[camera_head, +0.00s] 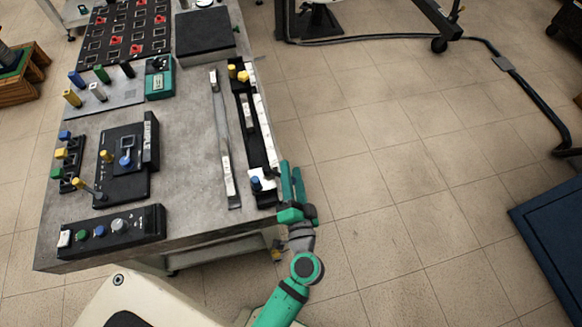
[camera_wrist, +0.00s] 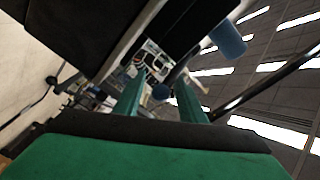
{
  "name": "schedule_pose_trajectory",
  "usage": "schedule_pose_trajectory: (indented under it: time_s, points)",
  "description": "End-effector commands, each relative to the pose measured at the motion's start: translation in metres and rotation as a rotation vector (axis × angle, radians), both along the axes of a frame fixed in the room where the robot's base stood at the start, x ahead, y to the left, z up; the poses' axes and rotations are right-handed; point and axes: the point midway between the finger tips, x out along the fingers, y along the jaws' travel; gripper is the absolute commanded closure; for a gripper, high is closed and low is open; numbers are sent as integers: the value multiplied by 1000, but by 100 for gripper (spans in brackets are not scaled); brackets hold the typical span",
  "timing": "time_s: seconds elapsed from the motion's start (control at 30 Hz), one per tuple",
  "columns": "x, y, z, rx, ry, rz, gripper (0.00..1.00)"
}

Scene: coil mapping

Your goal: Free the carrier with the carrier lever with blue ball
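My gripper (camera_head: 291,168) is at the table's right edge, beside the near end of a long black rail. It points toward the far side with its two green fingers apart. A small blue knob (camera_head: 256,183) stands on a white part at that end of the rail, just left of my gripper. In the wrist view a blue ball (camera_wrist: 161,91) on a dark rod shows between the open fingers. I cannot tell whether it lies within their reach. A larger blue cylinder (camera_wrist: 228,38) shows above right. Another blue ball (camera_head: 125,160) is on a black fixture (camera_head: 134,186) at the table's left.
Yellow knobs (camera_head: 243,76) stand at the rail's far end. Levers with yellow balls stand by the black fixture. A control box (camera_head: 110,235) with several buttons is at the near left, and a dark grid board (camera_head: 125,38) is at the back.

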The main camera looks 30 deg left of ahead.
Motion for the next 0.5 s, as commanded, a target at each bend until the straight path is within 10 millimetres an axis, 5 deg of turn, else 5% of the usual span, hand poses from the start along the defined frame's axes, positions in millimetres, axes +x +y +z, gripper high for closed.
schedule_pose_trajectory:
  time_s: [0.5]
  points:
    - [-67,-47,-1,-2,3,-2,63]
